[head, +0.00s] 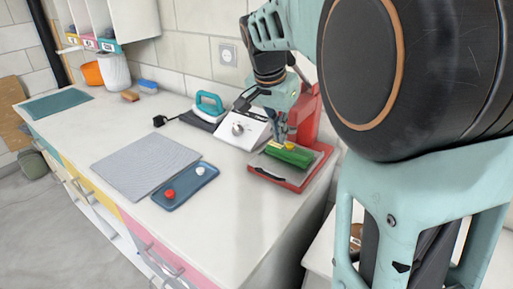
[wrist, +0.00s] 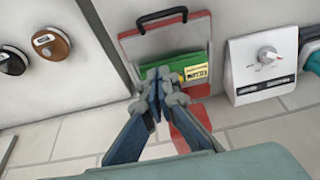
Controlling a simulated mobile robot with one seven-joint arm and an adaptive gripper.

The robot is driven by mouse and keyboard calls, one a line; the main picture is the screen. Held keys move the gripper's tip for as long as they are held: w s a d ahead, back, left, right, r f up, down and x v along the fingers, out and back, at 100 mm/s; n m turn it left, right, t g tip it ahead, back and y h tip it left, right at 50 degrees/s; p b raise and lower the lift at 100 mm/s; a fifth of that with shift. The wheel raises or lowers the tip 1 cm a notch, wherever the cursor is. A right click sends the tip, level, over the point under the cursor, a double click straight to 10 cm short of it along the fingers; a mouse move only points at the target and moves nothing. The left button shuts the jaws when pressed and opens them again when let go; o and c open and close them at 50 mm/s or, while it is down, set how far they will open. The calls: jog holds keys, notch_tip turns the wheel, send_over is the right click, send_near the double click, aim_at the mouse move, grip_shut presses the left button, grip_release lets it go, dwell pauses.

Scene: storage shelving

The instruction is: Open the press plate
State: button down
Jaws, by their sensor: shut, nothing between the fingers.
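The press stands at the right end of the counter. It has a red-edged base (head: 316,158) with a black handle on its front edge, and the handle (wrist: 155,20) also shows in the wrist view. A green item (head: 290,154) with a yellow label lies on its grey surface, seen also in the wrist view (wrist: 187,63). A red upright part (head: 308,112) rises behind it, partly hidden by my arm; I cannot tell how the press plate stands. My gripper (head: 285,138) is shut and empty over the back of the green item. Its fingertips (wrist: 160,78) overlap that item in the wrist view; contact is unclear.
A white dial box (head: 243,129) and a teal-handled iron (head: 209,107) stand left of the press. A blue tray (head: 186,186) with a red and a white knob and a grey mat (head: 146,163) lie farther left. The counter's front right is clear.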

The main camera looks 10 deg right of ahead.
jog(key=b, duration=0.1)
send_over(279, 175)
jog(key=x, duration=0.3)
jog(key=s+x, duration=0.1)
jog(key=x, duration=0.2)
jog(key=a+x, duration=0.1)
jog(key=x, duration=0.2)
jog(key=shift+s+f, duration=0.25)
jog(key=shift+f, duration=0.1)
jog(key=shift+s+a+f+b, duration=0.15)
jog(key=shift+s+a+f, duration=0.05)
jog(key=shift+s+a, duration=0.4)
jog(key=shift+s+a+f+b, duration=0.15)
jog(key=shift+s+a, duration=0.3)
jog(key=shift+a, duration=0.1)
jog(key=shift+s+a+f, duration=0.1)
jog(key=shift+s+a, duration=0.15)
